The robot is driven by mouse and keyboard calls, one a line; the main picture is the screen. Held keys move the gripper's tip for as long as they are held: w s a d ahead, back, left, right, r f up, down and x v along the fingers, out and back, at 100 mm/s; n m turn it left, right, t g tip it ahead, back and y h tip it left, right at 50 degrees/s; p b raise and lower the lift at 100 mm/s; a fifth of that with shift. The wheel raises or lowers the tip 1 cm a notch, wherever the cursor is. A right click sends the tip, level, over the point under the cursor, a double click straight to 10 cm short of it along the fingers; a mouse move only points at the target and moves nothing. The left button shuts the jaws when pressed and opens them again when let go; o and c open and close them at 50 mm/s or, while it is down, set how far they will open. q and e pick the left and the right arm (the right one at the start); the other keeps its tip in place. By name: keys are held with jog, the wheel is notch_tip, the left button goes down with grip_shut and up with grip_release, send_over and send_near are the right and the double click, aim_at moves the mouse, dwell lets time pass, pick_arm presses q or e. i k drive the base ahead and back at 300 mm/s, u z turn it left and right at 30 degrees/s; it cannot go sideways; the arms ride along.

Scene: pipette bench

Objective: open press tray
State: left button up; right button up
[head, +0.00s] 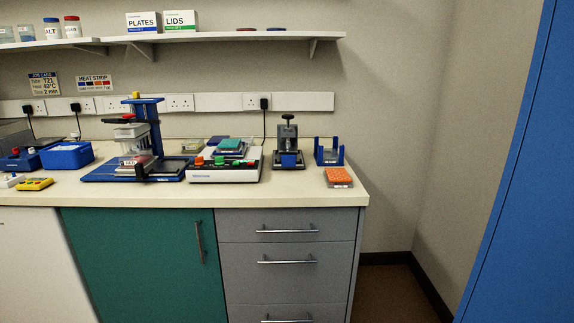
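A small grey press (286,135) with a black knob on top stands on the bench, right of centre. A blue block-like part (290,159) sits low at its front and looks like its tray. The tray appears to sit in the press, but at this size I cannot tell exactly how far in it is. Neither of my grippers shows in the head view.
A white device (225,174) with coloured parts stands left of the press. A blue stand (328,152) and an orange rack (338,177) are to its right, near the bench's right end. A large blue panel (525,180) fills the right edge.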

aim_at(279, 160)
jog(key=u, duration=0.45)
jog(key=i, duration=0.55)
jog(key=u, duration=0.55)
jog(key=i, duration=0.8)
jog(key=z, duration=0.15)
